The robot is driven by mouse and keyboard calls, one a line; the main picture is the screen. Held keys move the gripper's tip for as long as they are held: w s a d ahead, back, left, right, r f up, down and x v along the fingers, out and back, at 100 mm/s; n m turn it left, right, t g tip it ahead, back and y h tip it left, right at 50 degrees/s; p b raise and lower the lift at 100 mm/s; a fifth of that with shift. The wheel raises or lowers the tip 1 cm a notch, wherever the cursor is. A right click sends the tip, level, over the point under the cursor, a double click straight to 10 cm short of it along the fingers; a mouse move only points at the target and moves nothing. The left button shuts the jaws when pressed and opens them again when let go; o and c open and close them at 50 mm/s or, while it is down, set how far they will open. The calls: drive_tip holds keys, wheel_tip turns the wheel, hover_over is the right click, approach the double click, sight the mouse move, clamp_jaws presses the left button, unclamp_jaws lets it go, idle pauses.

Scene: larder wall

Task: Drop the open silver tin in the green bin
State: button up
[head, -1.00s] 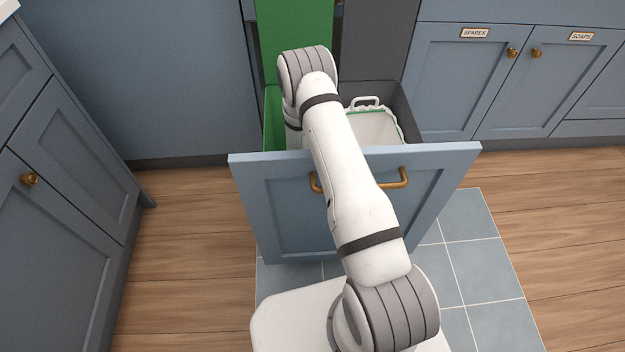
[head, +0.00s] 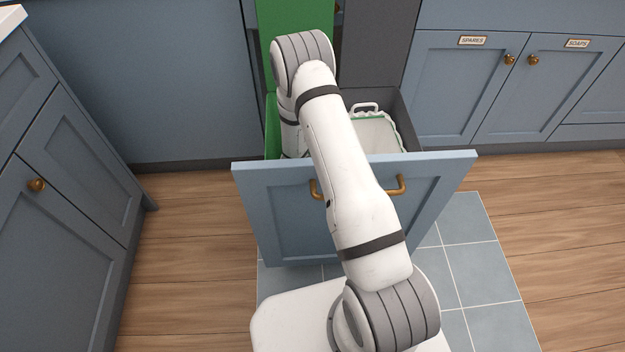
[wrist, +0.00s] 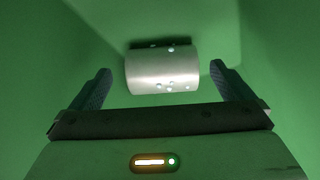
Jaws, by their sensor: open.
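The silver tin (wrist: 162,70) shows in the wrist view as a short shiny cylinder on its side, with several small pale spots on it. Green surfaces of the green bin (wrist: 280,60) surround it. My gripper (wrist: 160,72) is open, one finger on each side of the tin with a gap at both sides. I cannot tell whether the tin is resting on the bin's floor or falling. In the head view the green bin (head: 272,130) stands in the left of the pulled-out drawer. My arm reaches down into it, hiding my gripper and the tin there.
The blue drawer front (head: 290,235) stands open under my arm, with a brass handle (head: 400,187). A dark grey bin (head: 405,125) beside the green one holds a pale, green-edged container (head: 375,130). Blue cupboards flank both sides.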

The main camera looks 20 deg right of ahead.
drive_tip(key=p+v, duration=0.1)
drive_tip(key=v, duration=0.4)
drive_tip(key=shift+s+r, duration=0.1)
drive_tip(key=shift+r, duration=0.15)
